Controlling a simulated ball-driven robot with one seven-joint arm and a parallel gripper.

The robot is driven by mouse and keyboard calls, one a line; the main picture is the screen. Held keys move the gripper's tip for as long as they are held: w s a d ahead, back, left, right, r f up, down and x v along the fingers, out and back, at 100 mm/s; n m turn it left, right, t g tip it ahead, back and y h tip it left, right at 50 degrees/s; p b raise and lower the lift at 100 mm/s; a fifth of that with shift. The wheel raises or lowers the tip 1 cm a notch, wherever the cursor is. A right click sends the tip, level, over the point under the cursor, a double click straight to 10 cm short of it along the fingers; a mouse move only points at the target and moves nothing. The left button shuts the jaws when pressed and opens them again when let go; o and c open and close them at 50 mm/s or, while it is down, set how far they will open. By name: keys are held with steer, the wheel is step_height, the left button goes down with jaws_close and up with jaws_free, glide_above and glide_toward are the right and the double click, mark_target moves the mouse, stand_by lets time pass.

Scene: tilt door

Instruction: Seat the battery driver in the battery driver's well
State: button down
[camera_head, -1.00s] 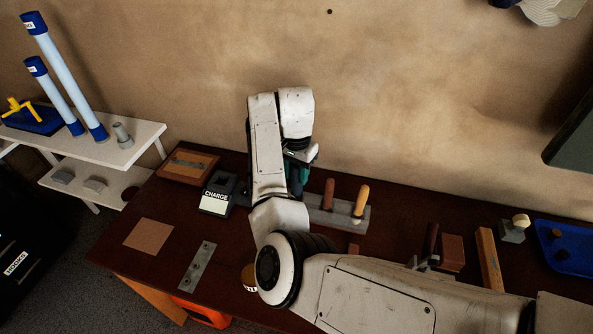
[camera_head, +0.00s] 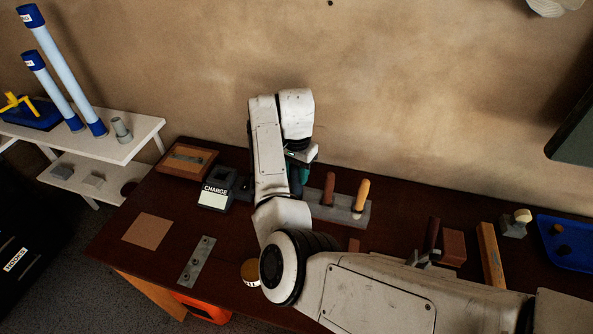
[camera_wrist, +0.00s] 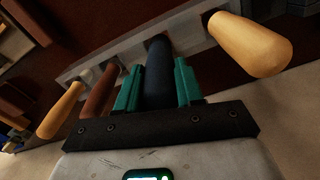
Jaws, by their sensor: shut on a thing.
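My gripper (camera_wrist: 158,72) has teal fingers and is shut on a dark blue cylindrical handle, which I take to be the battery driver (camera_wrist: 157,88). Its far end reaches toward a grey rack (camera_wrist: 80,68); whether it sits in a hole there or hangs above it I cannot tell. In the head view my gripper (camera_head: 294,176) is over the back of the table, left of the same rack (camera_head: 348,219), and my arm hides most of it and the driver. Which hole is the battery driver's well is not clear.
Orange (camera_head: 362,194) and brown (camera_head: 329,189) handles stand in the rack; a large orange handle (camera_wrist: 250,45) is close at right in the wrist view. A charger marked CHARGE (camera_head: 214,194) stands left of my arm. A metal strip (camera_head: 196,262) lies in front.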

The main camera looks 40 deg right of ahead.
steer(key=shift+f, duration=0.2)
steer(key=c, duration=0.6)
jaws_free()
steer(key=shift+c, duration=0.2)
step_height(320, 180, up, 11)
steer(key=shift+f+b, duration=0.15)
steer(key=shift+b, duration=0.6)
